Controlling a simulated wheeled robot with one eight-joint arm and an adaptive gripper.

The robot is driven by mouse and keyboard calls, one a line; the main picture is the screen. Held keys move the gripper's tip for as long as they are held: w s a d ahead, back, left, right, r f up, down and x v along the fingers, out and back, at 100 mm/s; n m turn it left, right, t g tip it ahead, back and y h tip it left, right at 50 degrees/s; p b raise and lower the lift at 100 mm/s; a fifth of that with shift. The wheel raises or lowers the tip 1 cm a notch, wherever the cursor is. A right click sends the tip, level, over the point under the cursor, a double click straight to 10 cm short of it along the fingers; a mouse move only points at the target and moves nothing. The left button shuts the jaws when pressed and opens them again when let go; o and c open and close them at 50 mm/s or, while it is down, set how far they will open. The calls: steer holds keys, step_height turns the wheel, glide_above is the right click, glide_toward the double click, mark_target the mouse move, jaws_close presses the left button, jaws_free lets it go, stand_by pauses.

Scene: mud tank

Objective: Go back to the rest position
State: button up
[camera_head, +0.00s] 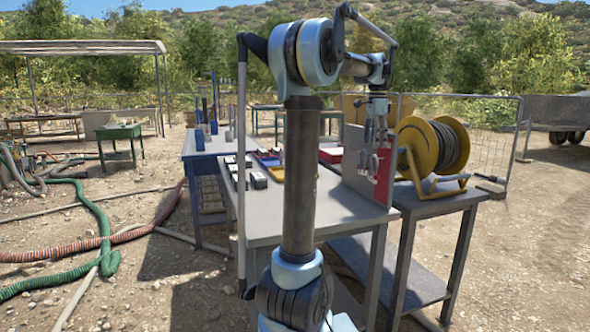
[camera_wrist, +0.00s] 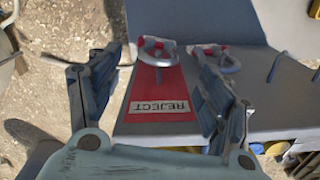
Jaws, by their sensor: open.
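My arm stands in the middle of the head view and bends over at the top. My gripper (camera_head: 376,128) hangs down at the near side of an upright grey board (camera_head: 354,150) on the table. In the wrist view my gripper (camera_wrist: 158,62) is open, with its two fingers apart and nothing held between them. Beyond the fingers is a red panel (camera_wrist: 160,88) with an upside-down REJECT label. Two metal shackles (camera_wrist: 155,52) (camera_wrist: 222,62) hang at the board, one at the red panel and one to its right, partly behind the right finger.
A grey table (camera_head: 345,208) carries small boxes and coloured trays (camera_head: 331,154). A yellow cable reel (camera_head: 420,145) stands on the table at right. A blue table (camera_head: 215,147) is behind on the left. Hoses (camera_head: 90,220) lie on the open dirt at left.

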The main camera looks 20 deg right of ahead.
steer(key=s+a+f+n, duration=0.2)
steer(key=a+f+n, duration=0.1)
steer(key=a, duration=0.6)
steer(key=s+a+f+n, duration=0.1)
steer(key=a+f+n, duration=0.25)
steer(key=a, duration=0.65)
steer(key=s+a+f+n, duration=0.2)
steer(key=a+f+n, duration=0.1)
steer(key=a, duration=0.6)
steer(key=s+a+f+n+t, duration=0.1)
steer(key=s+a+f+n, duration=0.5)
steer(key=f, duration=0.5)
steer(key=s+a+f+n+t, duration=0.1)
steer(key=s+a+f+n, duration=0.4)
steer(key=s+a+f, duration=0.4)
steer(key=shift+s+a+f+n, duration=0.4)
steer(key=shift+a+f, duration=0.35)
steer(key=shift+f, duration=0.2)
steer(key=shift+w+f, duration=0.2)
steer(key=shift+w, duration=0.25)
